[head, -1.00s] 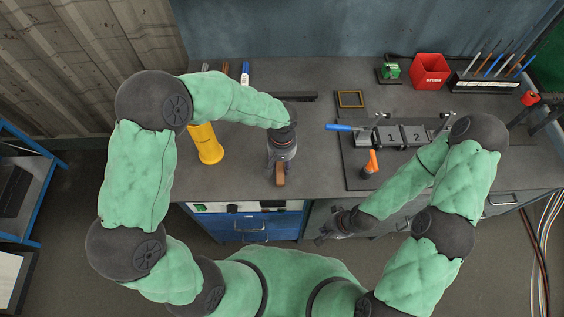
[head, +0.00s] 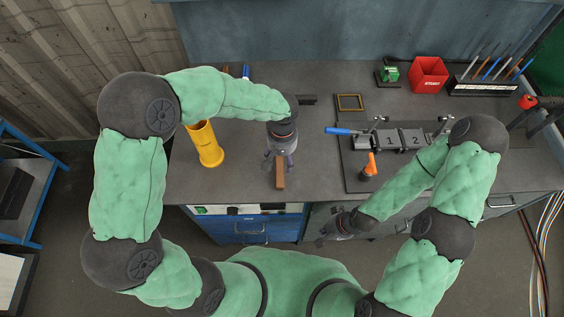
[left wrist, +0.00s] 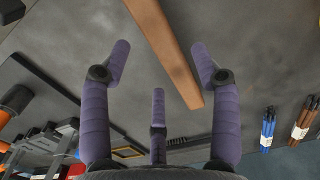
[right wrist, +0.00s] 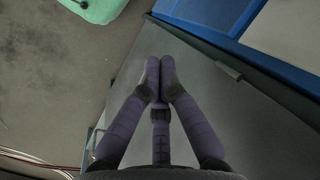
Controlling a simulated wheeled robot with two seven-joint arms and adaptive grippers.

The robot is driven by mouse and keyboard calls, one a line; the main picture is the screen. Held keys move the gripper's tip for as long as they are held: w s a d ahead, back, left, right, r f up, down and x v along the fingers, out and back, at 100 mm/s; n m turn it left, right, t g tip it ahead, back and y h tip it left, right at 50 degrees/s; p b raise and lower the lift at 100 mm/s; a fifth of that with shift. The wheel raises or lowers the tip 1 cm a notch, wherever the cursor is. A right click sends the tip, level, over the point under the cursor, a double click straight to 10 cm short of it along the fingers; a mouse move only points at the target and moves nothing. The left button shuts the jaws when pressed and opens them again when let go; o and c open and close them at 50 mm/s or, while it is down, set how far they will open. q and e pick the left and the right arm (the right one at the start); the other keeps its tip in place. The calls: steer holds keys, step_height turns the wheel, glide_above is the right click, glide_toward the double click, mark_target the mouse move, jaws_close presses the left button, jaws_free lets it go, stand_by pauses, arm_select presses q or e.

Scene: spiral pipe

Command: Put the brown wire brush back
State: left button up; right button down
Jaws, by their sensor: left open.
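The brown wire brush shows as a long brown bar (head: 280,174) near the front edge of the workbench, below my left gripper (head: 281,158). In the left wrist view the brown bar (left wrist: 168,48) runs slantwise between the spread purple fingers of my left gripper (left wrist: 158,58). The fingers are open, with visible gaps to the bar. I see no bristles on it; its underside is hidden. My right gripper (head: 324,237) hangs in front of the bench edge. In the right wrist view its fingertips (right wrist: 160,74) are together and empty.
A yellow cup (head: 206,146) stands left of my left gripper. A dark bar (head: 307,99) lies behind it. To the right are a fixture with numbered blocks (head: 402,139), a blue-handled tool (head: 342,130), an orange tool (head: 370,165) and a red bin (head: 429,75).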

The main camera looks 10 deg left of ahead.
mark_target(282, 165)
arm_select(q)
step_height(282, 165, up, 7)
steer(key=p, duration=0.1)
arm_select(e)
steer(key=shift+r, duration=0.7)
